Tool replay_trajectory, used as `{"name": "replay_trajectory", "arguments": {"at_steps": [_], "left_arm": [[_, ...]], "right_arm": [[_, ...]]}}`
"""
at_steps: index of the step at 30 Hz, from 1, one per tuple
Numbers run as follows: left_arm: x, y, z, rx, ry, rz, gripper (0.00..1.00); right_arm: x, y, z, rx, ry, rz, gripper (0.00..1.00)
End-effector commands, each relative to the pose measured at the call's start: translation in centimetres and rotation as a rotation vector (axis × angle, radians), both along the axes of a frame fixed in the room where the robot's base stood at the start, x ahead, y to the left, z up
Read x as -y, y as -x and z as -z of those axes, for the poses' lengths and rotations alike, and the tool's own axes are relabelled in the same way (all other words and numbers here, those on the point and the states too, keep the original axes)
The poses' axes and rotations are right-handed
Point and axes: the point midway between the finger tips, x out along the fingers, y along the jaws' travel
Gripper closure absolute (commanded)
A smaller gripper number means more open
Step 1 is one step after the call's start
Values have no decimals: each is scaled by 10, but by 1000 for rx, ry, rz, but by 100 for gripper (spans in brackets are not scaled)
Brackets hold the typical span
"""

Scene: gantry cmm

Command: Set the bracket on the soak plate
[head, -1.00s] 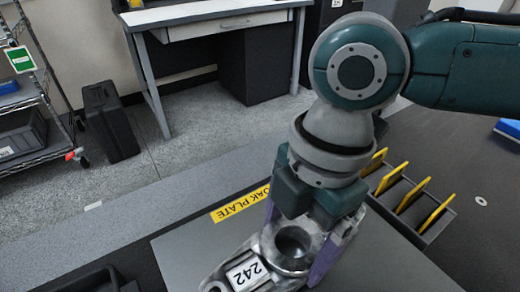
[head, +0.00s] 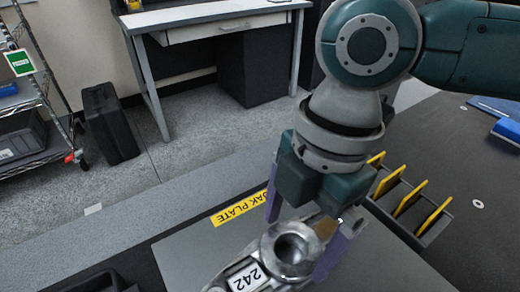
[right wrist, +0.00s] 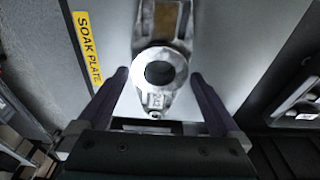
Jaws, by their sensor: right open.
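The bracket (head: 265,262) is a grey metal part with a round bored boss and a white label reading 242. It lies over the grey soak plate (head: 185,262), which has a yellow SOAK PLATE label (head: 238,208). In the right wrist view the bracket (right wrist: 180,72) appears on the soak plate (right wrist: 118,25), its boss nearest my fingers. My right gripper (head: 298,245) is open, with a purple finger on either side of the boss. My left gripper is not in view.
A dark rack with several yellow plates (head: 412,200) stands right of the soak plate. A blue object (head: 508,130) lies at the far right of the dark table. A dark tray-like object (head: 95,282) is at the lower left. A bench (head: 215,20) and wire shelf stand beyond.

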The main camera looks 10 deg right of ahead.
Motion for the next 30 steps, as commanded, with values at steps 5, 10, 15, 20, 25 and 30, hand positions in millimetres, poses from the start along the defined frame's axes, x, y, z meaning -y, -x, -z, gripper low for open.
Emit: {"name": "replay_trajectory", "arguments": {"at_steps": [5,10,15,20,25,30], "left_arm": [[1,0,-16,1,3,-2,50],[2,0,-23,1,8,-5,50],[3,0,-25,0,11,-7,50],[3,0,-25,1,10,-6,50],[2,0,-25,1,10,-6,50],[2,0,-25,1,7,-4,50]], "right_arm": [[6,-3,-47,5,-2,-1,0],[10,-5,-76,4,-1,1,0],[12,-5,-90,1,0,0,0],[9,-2,-89,-1,-8,5,0],[-24,19,-75,12,-98,102,0],[-57,44,-67,28,-261,432,0]]}}
